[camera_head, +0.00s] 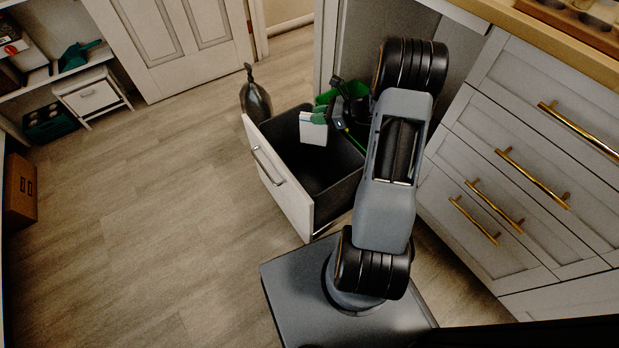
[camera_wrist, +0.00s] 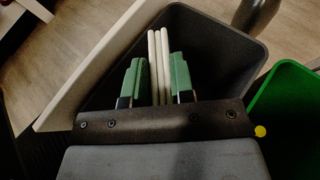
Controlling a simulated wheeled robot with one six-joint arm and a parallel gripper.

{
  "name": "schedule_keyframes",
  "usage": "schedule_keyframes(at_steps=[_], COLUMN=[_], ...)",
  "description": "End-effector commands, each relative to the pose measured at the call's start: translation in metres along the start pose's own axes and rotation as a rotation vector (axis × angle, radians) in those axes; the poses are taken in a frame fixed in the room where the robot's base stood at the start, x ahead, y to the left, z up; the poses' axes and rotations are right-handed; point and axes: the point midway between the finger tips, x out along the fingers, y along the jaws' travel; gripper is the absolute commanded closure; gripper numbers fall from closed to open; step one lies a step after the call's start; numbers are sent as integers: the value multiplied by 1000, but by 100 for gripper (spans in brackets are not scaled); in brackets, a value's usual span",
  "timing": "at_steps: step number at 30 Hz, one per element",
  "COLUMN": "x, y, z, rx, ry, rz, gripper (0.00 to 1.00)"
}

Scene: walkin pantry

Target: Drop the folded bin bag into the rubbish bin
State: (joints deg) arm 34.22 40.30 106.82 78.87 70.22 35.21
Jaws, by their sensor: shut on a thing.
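The folded bin bag (camera_head: 313,132) is white and flat. It hangs from my gripper (camera_head: 320,117), over the open dark grey rubbish bin (camera_head: 338,178) in the pulled-out drawer. The bag's exact height against the rim cannot be told. No contents show in the bin's visible part.
A green bin (camera_wrist: 287,115) stands beside the dark one, partly hidden by my arm in the head view. The white drawer front (camera_head: 280,178) borders the dark bin. A dark tied sack (camera_head: 256,97) stands behind the drawer. Cabinets (camera_head: 520,160) rise at right; left floor is clear.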

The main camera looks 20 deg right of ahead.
Motion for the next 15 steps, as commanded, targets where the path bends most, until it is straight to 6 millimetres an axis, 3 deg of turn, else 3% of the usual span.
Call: schedule_keyframes(at_steps=[4,5,15], x=[0,0,0], y=[0,0,0], z=[1,1,1], rx=[0,0,0], ry=[0,0,0], rz=[0,0,0], gripper=[100,77,48])
